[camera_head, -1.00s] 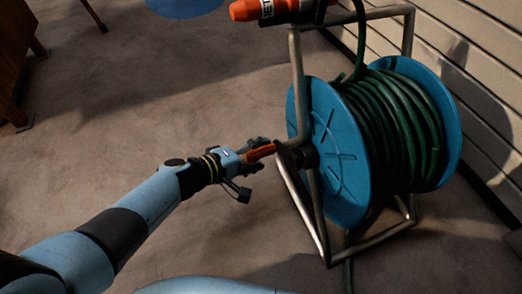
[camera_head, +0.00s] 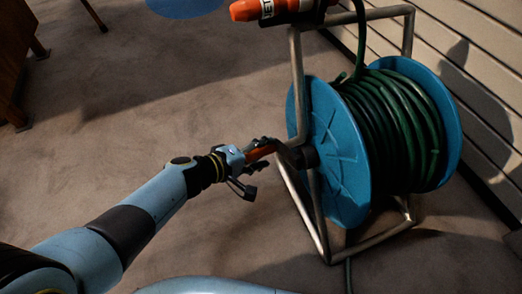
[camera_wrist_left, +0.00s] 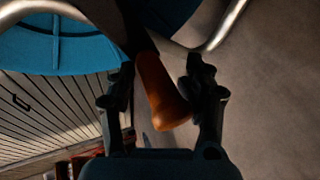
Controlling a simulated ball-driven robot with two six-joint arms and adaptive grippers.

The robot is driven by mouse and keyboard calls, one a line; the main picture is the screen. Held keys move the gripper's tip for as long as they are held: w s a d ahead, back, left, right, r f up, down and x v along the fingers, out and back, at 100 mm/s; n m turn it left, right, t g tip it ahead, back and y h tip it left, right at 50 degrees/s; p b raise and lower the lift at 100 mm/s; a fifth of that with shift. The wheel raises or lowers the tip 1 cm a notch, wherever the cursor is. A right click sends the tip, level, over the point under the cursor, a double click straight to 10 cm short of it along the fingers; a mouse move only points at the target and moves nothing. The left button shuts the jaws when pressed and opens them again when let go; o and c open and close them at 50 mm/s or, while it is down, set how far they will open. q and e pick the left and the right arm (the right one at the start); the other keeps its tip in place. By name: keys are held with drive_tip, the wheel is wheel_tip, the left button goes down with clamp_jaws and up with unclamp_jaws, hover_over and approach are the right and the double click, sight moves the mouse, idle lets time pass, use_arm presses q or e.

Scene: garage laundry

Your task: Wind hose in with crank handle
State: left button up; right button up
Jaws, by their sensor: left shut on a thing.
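The hose reel (camera_head: 340,150) stands on the floor at right in the head view, with blue side discs in a metal tube frame (camera_head: 298,85). Dark green hose (camera_head: 395,125) is wound on its drum. The orange crank handle (camera_head: 262,152) sticks out from the near disc's hub. My left gripper (camera_head: 257,160) is shut on the crank handle. In the left wrist view the handle (camera_wrist_left: 163,95) lies between the two dark fingers (camera_wrist_left: 165,95), with the blue disc (camera_wrist_left: 60,45) behind. My right gripper is not in view.
An orange nozzle (camera_head: 265,9) sits at the top of the frame. A slatted wall (camera_head: 480,50) runs close behind the reel at right. Wooden furniture (camera_head: 12,60) stands at far left. Hose (camera_head: 348,275) runs along the floor below the reel. The carpet (camera_head: 150,100) at left is clear.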

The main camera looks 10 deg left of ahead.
use_arm(q)
drive_tip(key=shift+s+d+f, duration=0.5)
drive_tip(key=shift+s+f, duration=0.3)
drive_tip(key=shift+f, duration=0.1)
drive_tip(key=shift+s+d+f, duration=0.45)
drive_tip(key=shift+s+f, duration=0.35)
drive_tip(key=shift+f, duration=0.1)
drive_tip(key=shift+c, duration=0.2)
drive_tip(key=shift+s, duration=0.1)
